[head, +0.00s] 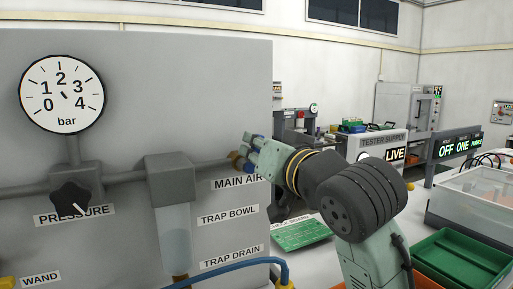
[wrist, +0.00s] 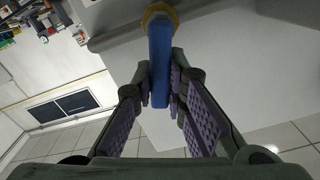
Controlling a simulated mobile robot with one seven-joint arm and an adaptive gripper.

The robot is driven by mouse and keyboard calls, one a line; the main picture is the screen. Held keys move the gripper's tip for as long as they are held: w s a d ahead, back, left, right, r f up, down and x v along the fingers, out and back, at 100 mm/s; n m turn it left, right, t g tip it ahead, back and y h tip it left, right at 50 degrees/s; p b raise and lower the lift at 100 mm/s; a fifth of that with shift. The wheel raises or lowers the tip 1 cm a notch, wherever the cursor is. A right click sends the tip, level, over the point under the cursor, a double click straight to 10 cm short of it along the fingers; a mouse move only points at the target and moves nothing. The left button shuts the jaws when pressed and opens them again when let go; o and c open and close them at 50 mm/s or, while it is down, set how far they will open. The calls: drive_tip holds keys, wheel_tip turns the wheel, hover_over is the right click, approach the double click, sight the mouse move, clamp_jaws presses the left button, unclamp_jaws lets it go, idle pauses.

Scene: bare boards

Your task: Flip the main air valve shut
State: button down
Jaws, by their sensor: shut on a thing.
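The main air valve sits on the pipe above the "MAIN AIR" label (head: 238,182), near the right edge of the grey panel. Its brass body (head: 235,159) is partly hidden behind my gripper (head: 254,155) in the head view. In the wrist view the valve's blue lever (wrist: 160,48) extends down from a brass-yellow hub (wrist: 159,12). My gripper (wrist: 162,88) is shut on the blue lever, with a finger on each side of it. The lever's angle to the pipe is hard to tell in the head view.
The grey panel (head: 120,130) carries a pressure gauge (head: 62,94), a black pressure knob (head: 70,197) and a trap block (head: 170,178). A blue hose (head: 255,262) curves below. A green board (head: 301,234), green bin (head: 458,262) and clear-lidded box (head: 480,195) lie to the right.

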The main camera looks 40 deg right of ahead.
drive_tip(key=shift+w+a+n+b, duration=0.1)
drive_tip(key=shift+a+n+b, duration=0.2)
drive_tip(key=shift+n, duration=0.3)
drive_tip(key=shift+w+a+n+b, duration=0.1)
drive_tip(key=shift+a+n+b, duration=0.15)
drive_tip(key=shift+n, duration=0.35)
drive_tip(key=shift+a+r+n, duration=0.1)
drive_tip(key=shift+a+n, duration=0.05)
drive_tip(key=shift+n, duration=0.65)
drive_tip(key=c, duration=1.6)
unclamp_jaws()
drive_tip(key=shift+s, duration=0.15)
drive_tip(key=v, duration=1.2)
